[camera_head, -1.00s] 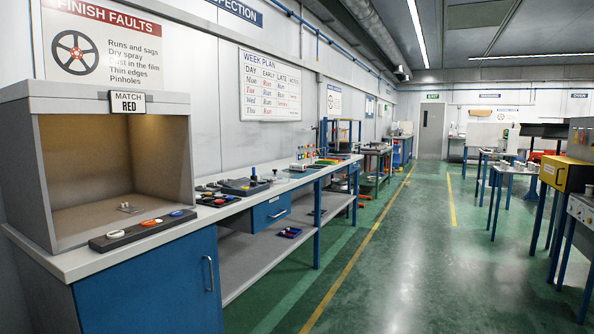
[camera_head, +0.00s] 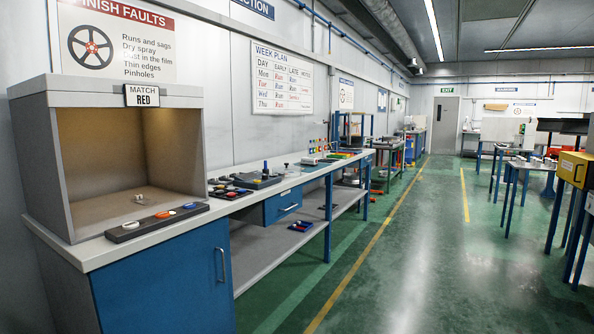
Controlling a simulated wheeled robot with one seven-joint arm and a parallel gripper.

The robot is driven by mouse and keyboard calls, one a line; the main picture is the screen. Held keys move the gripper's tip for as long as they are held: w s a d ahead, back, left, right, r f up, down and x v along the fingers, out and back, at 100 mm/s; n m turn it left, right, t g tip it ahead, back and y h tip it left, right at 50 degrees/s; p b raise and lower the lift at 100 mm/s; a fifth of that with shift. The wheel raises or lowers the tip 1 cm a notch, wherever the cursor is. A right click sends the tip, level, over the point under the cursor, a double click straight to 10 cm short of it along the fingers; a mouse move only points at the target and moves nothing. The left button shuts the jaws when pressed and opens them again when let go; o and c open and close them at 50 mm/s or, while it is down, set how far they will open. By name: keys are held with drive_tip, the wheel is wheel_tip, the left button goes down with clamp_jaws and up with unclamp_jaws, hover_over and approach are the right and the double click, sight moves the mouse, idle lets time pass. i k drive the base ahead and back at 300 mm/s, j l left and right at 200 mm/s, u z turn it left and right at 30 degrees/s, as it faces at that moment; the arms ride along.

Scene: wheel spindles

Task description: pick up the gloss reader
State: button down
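I cannot pick out the gloss reader for certain. Several small items lie on the long workbench (camera_head: 240,224) along the left wall, too small to name. Among them are a dark case or tray (camera_head: 257,182) and a small upright blue-topped item (camera_head: 265,168). A small metallic piece (camera_head: 140,198) sits on the floor of the light booth (camera_head: 190,85), which is labelled "MATCH RED". My gripper is not in view.
A dark strip with white, orange and blue discs (camera_head: 158,222) lies along the bench's front edge. A blue cabinet (camera_head: 165,285) and a drawer (camera_head: 283,206) are below. The green aisle floor (camera_head: 400,260) is clear. Tables (camera_head: 525,165) stand at right.

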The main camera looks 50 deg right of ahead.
sight(306, 161)
drive_tip(key=z, duration=1.4)
drive_tip(key=i+l+z, duration=0.2)
drive_tip(key=z, duration=0.2)
drive_tip(key=i+l+z, duration=0.15)
drive_tip(key=i+z, duration=0.25)
drive_tip(key=i+l+z, duration=0.1)
drive_tip(key=z, duration=0.3)
drive_tip(key=i, duration=6.1)
drive_tip(key=i+u, duration=0.25)
drive_tip(key=i, duration=0.15)
drive_tip(key=i+l+u, duration=0.15)
drive_tip(key=i+u, duration=0.15)
drive_tip(key=i+l+u, duration=0.25)
drive_tip(key=i, duration=0.15)
drive_tip(key=u, duration=2.25)
